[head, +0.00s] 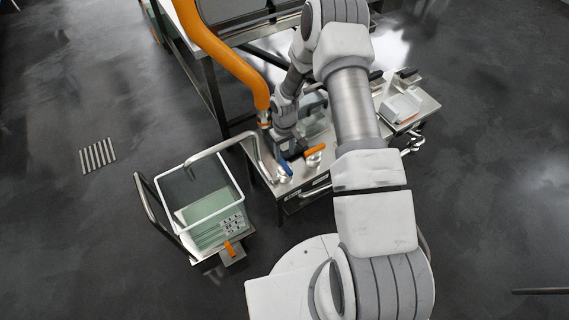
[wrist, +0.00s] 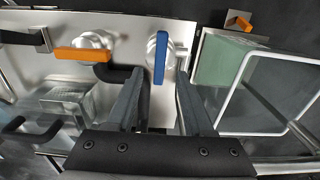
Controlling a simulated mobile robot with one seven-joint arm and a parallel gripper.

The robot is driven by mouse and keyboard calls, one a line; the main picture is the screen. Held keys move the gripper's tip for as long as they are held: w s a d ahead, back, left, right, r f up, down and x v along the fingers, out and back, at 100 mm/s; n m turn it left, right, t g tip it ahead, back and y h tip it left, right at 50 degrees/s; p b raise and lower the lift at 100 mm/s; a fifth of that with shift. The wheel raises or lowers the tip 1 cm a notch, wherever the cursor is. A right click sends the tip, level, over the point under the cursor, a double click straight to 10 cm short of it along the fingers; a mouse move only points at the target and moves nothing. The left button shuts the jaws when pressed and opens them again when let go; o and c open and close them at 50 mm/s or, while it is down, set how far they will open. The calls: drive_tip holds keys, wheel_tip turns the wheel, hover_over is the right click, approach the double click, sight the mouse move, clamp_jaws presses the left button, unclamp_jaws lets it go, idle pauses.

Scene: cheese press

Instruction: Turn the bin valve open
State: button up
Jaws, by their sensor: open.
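My gripper (wrist: 160,80) is open. In the wrist view its two dark fingers lie on either side of the lower end of a blue valve handle (wrist: 160,58), apparently without gripping it. The blue handle also shows in the head view (head: 285,166), on the steel bench at the side nearer the bin. An orange valve handle (wrist: 83,54) lies crosswise beside it on the same bench. A small orange handle (head: 229,248) is at the cart's front. No label tells which handle is the bin valve.
The steel bench (wrist: 60,20) carries a clear container (wrist: 68,100) and black handles near the gripper. A thick orange pipe (head: 228,60) rises behind the bench. Open floor lies left of the cart.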

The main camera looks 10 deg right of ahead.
sight(285, 164)
wheel_tip(285, 164, down, 6)
drive_tip(key=shift+r+b, duration=0.15)
drive_tip(key=shift+b, duration=0.4)
clamp_jaws()
